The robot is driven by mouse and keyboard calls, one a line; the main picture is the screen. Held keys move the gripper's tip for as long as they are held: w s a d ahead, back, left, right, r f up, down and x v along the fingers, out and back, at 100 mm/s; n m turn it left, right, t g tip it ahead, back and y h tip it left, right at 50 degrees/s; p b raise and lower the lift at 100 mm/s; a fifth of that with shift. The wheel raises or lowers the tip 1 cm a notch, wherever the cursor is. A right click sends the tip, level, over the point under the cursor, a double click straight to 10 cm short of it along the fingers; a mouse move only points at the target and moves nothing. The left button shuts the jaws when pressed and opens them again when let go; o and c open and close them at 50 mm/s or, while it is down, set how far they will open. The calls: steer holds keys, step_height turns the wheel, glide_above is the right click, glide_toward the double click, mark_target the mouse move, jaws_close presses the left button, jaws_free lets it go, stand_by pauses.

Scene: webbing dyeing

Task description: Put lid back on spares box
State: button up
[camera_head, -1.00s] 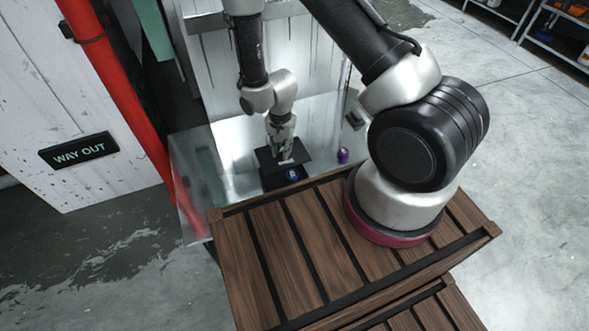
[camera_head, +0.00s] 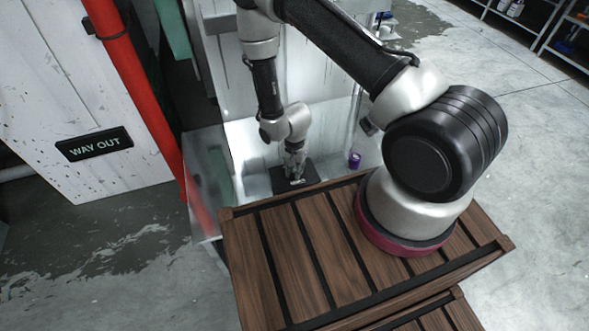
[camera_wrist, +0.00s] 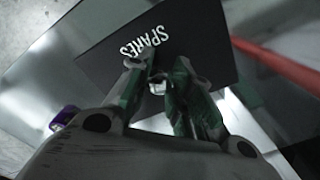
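The dark lid (camera_wrist: 195,45) with white SPARES lettering lies below my gripper in the wrist view. It also shows as a dark slab (camera_head: 312,175) on the metal bench in the head view. It covers the spares box, whose inside is hidden; I cannot tell whether it sits flush. My gripper (camera_head: 294,168) points down over the middle of the lid. In the wrist view its green-padded fingers (camera_wrist: 160,72) stand close on either side of a small pale knob (camera_wrist: 157,86), and appear shut on it.
A purple can (camera_head: 355,160) stands on the bench (camera_head: 253,140) right of the lid. A wooden slatted crate (camera_head: 290,250) fills the foreground. Shelves stand at far right.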

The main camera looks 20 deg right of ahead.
steer(key=o, duration=0.4)
steer(key=shift+o, duration=0.2)
steer(key=d+r+n+t, duration=0.1)
steer(key=d+r, duration=0.2)
steer(key=r, duration=1.1)
steer(key=d+r+n, duration=0.2)
steer(key=r, duration=1.1)
steer(key=d+r+n+t, duration=0.1)
steer(key=d+r, duration=0.2)
steer(key=r, duration=1.1)
steer(key=s+d+r+n+t, duration=0.1)
steer(key=s+d+r+n, duration=0.1)
steer(key=s+r, duration=0.6)
steer(key=s+d+r+n+t, duration=0.1)
steer(key=s+d+r+n, duration=0.2)
steer(key=s, duration=0.8)
steer(key=shift+d+r, duration=0.95)
steer(key=shift+r, duration=1.4)
